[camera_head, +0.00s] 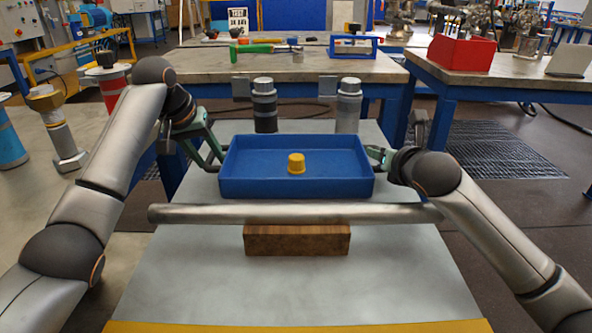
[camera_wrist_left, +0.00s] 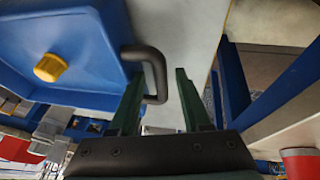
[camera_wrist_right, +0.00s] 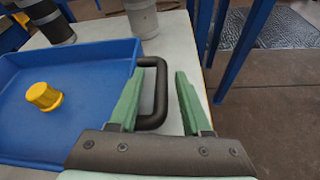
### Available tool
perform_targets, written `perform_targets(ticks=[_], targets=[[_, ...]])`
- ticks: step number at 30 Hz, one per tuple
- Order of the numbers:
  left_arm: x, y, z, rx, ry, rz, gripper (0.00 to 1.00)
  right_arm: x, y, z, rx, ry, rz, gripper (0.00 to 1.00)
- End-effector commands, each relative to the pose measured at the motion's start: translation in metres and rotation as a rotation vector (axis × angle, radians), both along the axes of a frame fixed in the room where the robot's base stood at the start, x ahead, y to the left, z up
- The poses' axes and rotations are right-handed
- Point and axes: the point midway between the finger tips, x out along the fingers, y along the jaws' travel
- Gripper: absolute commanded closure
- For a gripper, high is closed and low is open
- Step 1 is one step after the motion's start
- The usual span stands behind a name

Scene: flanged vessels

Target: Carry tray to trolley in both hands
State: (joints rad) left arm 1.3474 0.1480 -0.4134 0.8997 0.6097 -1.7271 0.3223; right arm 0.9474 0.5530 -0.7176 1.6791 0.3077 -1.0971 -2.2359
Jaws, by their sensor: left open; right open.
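The blue tray (camera_head: 295,188) sits on a grey tabletop (camera_head: 200,285), with a yellow cap-like piece (camera_head: 296,163) inside it. My left gripper (camera_head: 214,156) is at the tray's left end. In the left wrist view its open fingers (camera_wrist_left: 157,95) lie either side of the outer bar of a black handle (camera_wrist_left: 160,75), with gaps. My right gripper (camera_head: 372,154) is at the right end. In the right wrist view its open fingers (camera_wrist_right: 157,85) likewise lie either side of the other black handle (camera_wrist_right: 161,95). I cannot tell which piece of furniture is the trolley.
A silver bar (camera_head: 290,213) and a wooden block (camera_head: 297,241) are in front of the tray. A dark cylinder (camera_head: 265,105) and a grey cylinder (camera_head: 348,107) stand behind it. A bench (camera_head: 300,68) with tools is farther back; a right bench (camera_head: 490,72) carries a red bin (camera_head: 461,52).

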Motion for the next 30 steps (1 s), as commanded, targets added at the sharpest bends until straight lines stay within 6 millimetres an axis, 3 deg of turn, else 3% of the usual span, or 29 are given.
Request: perform_targets(ticks=[1, 30], targets=[[0.0, -0.001, 0.012, -0.001, -0.002, -0.001, 0.5, 0.0, 0.001, 0.012, 0.001, -0.001, 0.002, 0.5], [0.0, 0.0, 0.152, -0.001, -0.001, 0.0, 0.5, 0.0, 0.001, 0.152, 0.001, -0.001, 0.002, 0.5]])
